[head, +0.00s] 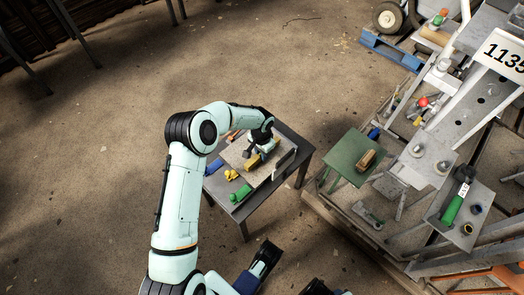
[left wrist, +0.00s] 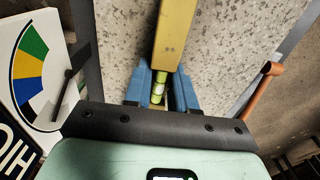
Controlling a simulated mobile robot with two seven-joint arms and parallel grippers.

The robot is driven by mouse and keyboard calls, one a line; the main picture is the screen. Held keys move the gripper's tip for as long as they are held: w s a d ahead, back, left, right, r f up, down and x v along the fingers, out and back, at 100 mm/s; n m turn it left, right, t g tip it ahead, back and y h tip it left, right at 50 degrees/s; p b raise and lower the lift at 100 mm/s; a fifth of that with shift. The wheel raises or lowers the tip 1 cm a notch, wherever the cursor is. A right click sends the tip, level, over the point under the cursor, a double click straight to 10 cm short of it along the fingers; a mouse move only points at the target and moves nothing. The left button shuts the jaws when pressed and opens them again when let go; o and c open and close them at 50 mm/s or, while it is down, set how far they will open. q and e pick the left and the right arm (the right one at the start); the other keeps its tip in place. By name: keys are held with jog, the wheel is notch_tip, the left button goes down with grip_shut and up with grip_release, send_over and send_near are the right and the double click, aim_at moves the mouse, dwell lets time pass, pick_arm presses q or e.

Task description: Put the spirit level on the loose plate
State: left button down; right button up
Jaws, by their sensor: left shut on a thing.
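The spirit level is a yellow bar with a green vial. In the left wrist view the spirit level (left wrist: 174,35) runs up from between my blue fingers. My left gripper (left wrist: 157,92) is shut on it near the vial. In the head view the left gripper (head: 262,147) is over the small dark table, and the yellow level (head: 253,161) shows just below it. A pale speckled plate (head: 233,156) lies under the level; whether they touch I cannot tell. Whether this is the loose plate is unclear. My right gripper is not clearly visible.
An orange-handled tool (left wrist: 264,88) lies close by. A green table (head: 347,150) and a metal structure (head: 480,110) stand at right.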

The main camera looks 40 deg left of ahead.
pick_arm(q)
jog(key=shift+f, duration=0.25)
dwell(0.5)
jog(key=c, duration=0.8)
grip_release()
jog(key=shift+c, duration=0.2)
jog(key=shift+r+p, duration=1.75)
jog(key=shift+r, duration=1.8)
jog(key=shift+f, duration=0.1)
